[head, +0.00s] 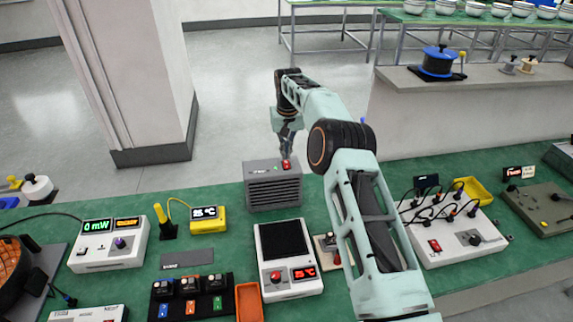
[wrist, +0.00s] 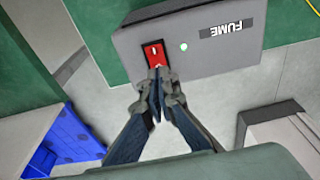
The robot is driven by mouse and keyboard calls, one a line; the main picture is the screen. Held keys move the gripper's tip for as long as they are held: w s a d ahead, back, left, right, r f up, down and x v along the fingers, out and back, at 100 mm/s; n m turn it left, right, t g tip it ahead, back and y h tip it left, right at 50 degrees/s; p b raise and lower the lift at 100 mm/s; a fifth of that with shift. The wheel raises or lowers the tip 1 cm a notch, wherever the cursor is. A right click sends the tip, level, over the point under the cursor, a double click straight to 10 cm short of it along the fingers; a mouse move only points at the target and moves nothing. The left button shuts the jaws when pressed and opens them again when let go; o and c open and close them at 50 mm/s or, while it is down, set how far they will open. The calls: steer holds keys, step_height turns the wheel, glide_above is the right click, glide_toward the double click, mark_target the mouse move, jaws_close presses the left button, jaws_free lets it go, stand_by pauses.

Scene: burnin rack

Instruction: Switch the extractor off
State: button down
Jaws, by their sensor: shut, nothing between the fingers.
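The extractor (head: 274,186) is a grey box with a slatted front, standing at the back edge of the green bench. In the wrist view its grey top (wrist: 215,50) carries a "FUME" label, a lit green lamp (wrist: 183,47) and a red rocker switch (wrist: 154,55). The switch also shows in the head view (head: 286,164). My gripper (wrist: 158,78) is shut and empty, with its fingertips at the near end of the red switch. In the head view my gripper (head: 286,155) points down onto it. I cannot tell whether the tips touch the switch.
A white device with a dark plate (head: 283,242) stands in front of the extractor. A yellow meter (head: 208,219) is to its left, and a white panel with black cables (head: 450,235) to its right. A pillar (head: 130,80) rises behind on the left.

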mark_target(286, 162)
steer(key=shift+s+f+b, duration=0.1)
steer(key=shift+f+b, duration=0.4)
steer(key=shift+f, duration=0.7)
stand_by(0.3)
steer(key=shift+r, duration=0.15)
step_height(286, 162, up, 5)
steer(key=p, duration=0.4)
steer(key=shift+r, duration=0.9)
steer(key=shift+r+b, duration=0.1)
steer(key=shift+b, duration=0.25)
